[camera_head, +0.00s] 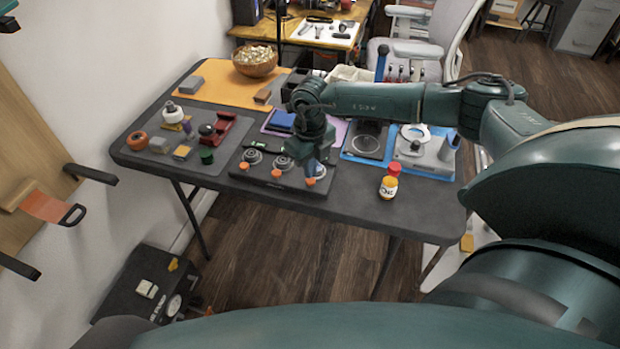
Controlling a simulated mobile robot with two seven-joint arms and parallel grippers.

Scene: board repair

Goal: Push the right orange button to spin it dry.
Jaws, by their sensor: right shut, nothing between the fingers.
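A black device (262,180) with several round grey dials lies along the front edge of the table. My right gripper (316,163) points down over the right end of the device, just behind and above the right button. It is shut and empty. It hides part of the right dial. I cannot tell whether it touches the device. My left gripper is not seen.
The dark table (345,205) also holds a red-capped bottle (389,182) right of the device, a blue mat (433,166) with a grey instrument, and a grey mat (160,155) with small parts at left. A wicker bowl (255,62) stands at the back.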

